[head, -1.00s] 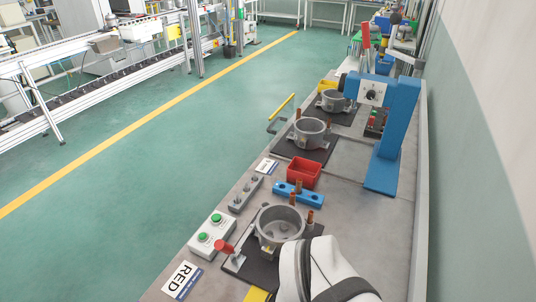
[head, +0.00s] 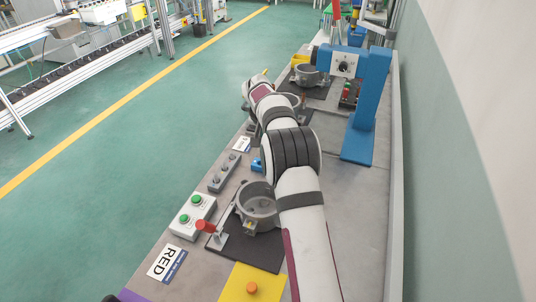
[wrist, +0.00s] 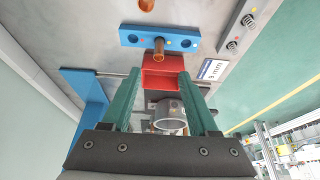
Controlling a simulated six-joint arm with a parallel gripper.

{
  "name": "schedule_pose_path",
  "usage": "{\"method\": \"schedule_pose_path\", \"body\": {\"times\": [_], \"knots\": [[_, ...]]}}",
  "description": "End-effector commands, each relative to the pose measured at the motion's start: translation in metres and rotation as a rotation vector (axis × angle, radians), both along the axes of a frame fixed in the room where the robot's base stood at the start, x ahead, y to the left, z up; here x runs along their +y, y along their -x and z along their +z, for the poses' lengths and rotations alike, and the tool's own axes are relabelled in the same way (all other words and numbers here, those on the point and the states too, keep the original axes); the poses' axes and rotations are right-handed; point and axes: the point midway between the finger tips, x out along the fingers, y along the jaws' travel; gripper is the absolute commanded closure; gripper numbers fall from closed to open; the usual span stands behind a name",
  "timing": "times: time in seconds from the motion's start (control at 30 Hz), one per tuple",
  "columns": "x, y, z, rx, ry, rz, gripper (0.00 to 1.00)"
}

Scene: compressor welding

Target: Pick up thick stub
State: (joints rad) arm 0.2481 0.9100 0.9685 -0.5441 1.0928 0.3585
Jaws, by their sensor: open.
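In the wrist view a copper stub (wrist: 159,47) stands in a blue block (wrist: 130,37), which has an empty hole beside it. Another copper piece (wrist: 146,5) shows at the top edge, cut off. I cannot tell which is the thick one. My gripper (wrist: 159,76) is open, with a green finger on each side and nothing between the tips; the stub appears ahead of them, near the middle of the gap. In the head view only a bit of the blue block (head: 256,166) shows; my arm hides the stub and the gripper.
A red bin (wrist: 162,80) stands just behind the stub, with a grey compressor shell (wrist: 170,118) beyond. Another shell (head: 257,205) sits on a black mat by a red-handled clamp (head: 206,226). A blue press (head: 361,130) stands to the right. The bench's front right is clear.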

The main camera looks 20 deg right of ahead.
Motion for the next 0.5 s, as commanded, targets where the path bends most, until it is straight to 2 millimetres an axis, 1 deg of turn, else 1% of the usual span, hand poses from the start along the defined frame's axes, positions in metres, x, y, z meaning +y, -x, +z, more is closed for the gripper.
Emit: {"method": "schedule_pose_path", "body": {"times": [0.03, 0.1, 0.2, 0.3, 0.43, 0.5], "knots": [[-0.004, -0.002, -0.014, 0.005, -0.002, -0.001, 0.4], [-0.01, -0.008, -0.034, 0.006, -0.001, 0.0, 0.4], [-0.016, -0.016, -0.059, 0.004, -0.003, 0.001, 0.4], [-0.021, -0.021, -0.075, 0.003, -0.003, 0.001, 0.4], [-0.027, -0.025, -0.089, 0.003, -0.003, 0.0, 0.4], [-0.033, -0.03, -0.102, 0.003, -0.003, -0.001, 0.4]]}}
